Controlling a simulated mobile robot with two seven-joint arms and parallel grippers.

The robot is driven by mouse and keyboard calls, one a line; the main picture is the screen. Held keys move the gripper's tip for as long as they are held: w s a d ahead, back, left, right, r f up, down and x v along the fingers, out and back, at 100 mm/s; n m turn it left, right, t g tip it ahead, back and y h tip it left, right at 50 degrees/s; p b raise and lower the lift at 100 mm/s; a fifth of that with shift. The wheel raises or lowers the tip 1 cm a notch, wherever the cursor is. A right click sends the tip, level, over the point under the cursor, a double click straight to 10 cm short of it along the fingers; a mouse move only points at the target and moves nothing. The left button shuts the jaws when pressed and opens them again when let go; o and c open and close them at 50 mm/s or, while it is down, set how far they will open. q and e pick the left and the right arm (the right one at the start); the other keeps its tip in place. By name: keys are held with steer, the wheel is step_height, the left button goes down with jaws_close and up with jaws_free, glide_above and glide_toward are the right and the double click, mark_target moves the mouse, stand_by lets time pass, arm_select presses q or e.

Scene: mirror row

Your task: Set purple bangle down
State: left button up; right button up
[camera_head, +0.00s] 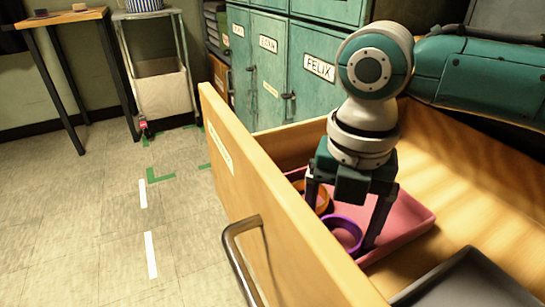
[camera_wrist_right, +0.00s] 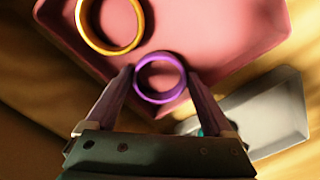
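The purple bangle (camera_head: 328,222) lies flat in the pink tray (camera_head: 418,222), which sits inside an open wooden drawer. It also shows in the right wrist view (camera_wrist_right: 137,84). My right gripper (camera_head: 340,228) points down into the tray, one finger on each side of the purple bangle. The fingers are spread wide, with what look like slim gaps to the ring. An orange bangle (camera_wrist_right: 85,37) lies in the tray beside the purple one, partly hidden behind the fingers in the head view. My left gripper is not in view.
The drawer front (camera_head: 262,185) with its metal handle (camera_head: 232,250) stands close to the left of my right gripper. A dark grey tray (camera_head: 465,283) lies at the near right in the drawer. Teal lockers (camera_head: 268,60) stand behind. Floor at left is open.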

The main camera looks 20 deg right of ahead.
steer(key=shift+o, duration=0.8)
step_height(320, 180, up, 12)
steer(key=p, duration=0.4)
steer(key=shift+r, duration=0.2)
steer(key=shift+c, duration=0.2)
